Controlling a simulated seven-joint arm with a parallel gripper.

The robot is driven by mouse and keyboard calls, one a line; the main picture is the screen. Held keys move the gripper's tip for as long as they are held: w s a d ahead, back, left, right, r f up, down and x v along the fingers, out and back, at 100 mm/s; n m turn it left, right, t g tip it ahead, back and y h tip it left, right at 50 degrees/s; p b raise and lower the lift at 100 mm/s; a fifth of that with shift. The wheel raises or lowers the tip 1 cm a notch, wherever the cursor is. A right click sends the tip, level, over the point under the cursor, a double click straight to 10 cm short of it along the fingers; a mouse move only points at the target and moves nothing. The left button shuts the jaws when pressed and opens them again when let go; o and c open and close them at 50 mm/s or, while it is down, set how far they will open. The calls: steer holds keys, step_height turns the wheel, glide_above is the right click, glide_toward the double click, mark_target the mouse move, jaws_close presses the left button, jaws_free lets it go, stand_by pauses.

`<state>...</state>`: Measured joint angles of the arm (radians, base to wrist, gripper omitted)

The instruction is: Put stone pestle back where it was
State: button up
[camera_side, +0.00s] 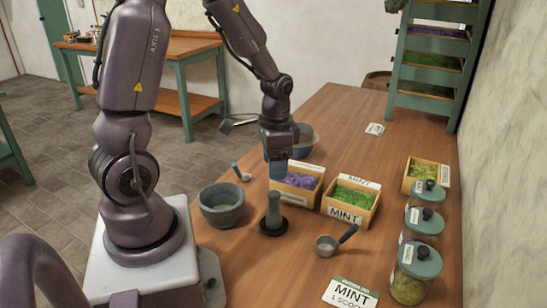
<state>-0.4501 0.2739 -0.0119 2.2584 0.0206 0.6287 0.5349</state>
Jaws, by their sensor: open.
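The stone pestle (273,208) is grey-green and stands upright on a dark round base (273,228) on the wooden table. My gripper (278,172) points down just above the pestle's top end. It is open, and a small gap seems to show between its fingertips and the pestle. The fingers are small in this view, and nothing is seen held between them. A grey stone mortar (222,205) stands on the table to the left of the pestle.
Close behind are a box of purple flowers (297,198) and a box of mint (344,216). A metal scoop (328,245) lies right of the pestle, with a mint card (350,294) in front. Lidded jars (415,274) line the right edge. The table's far part is mostly clear.

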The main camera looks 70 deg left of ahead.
steer(key=s+d+r+t, duration=0.3)
steer(key=d+r, duration=0.3)
steer(key=r, duration=0.3)
steer(key=s+d+r+n+t, duration=0.1)
steer(key=s+d+r, duration=0.3)
steer(key=r, duration=0.5)
steer(key=d+t, duration=0.1)
steer(key=d, duration=0.1)
steer(key=shift+s+d+t, duration=0.15)
steer(key=shift+d+t, duration=0.25)
